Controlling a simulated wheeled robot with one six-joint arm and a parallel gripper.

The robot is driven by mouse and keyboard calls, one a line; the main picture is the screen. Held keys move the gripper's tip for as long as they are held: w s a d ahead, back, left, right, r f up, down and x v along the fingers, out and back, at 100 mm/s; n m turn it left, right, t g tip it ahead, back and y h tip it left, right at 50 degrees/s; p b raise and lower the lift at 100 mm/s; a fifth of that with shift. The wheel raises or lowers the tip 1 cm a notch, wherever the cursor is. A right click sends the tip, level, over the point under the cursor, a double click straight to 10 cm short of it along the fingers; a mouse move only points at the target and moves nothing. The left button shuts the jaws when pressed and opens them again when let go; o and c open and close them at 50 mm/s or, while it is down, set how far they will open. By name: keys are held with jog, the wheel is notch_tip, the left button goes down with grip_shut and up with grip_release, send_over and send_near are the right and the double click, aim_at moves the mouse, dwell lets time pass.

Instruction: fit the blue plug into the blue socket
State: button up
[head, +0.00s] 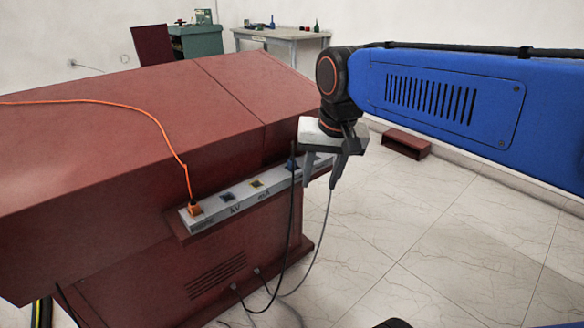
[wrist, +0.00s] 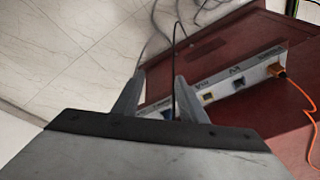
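My gripper (head: 322,184) is just right of the blue plug in the head view, fingers pointing down and apart. In the wrist view my gripper (wrist: 155,97) has its fingers spread, with the black cable (wrist: 173,55) seen between them. The plug is mostly hidden there. The gripper holds nothing I can see.
The strip (head: 205,221) lies on a ledge of the dark red console (head: 150,150). Loose cables reach the floor.

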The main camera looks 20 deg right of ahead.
jog(key=w+d+r+m+g, duration=0.1)
jog(key=w+r+m+g, duration=0.1)
jog(key=w+r+m, duration=0.55)
notch_tip(320, 180, up, 4)
jog(key=m+g, duration=0.1)
jog(key=m, duration=0.2)
send_over(292, 160)
jog(key=shift+n, duration=0.25)
notch_tip(292, 160, down, 17)
jog(key=shift+f, duration=0.2)
grip_shut()
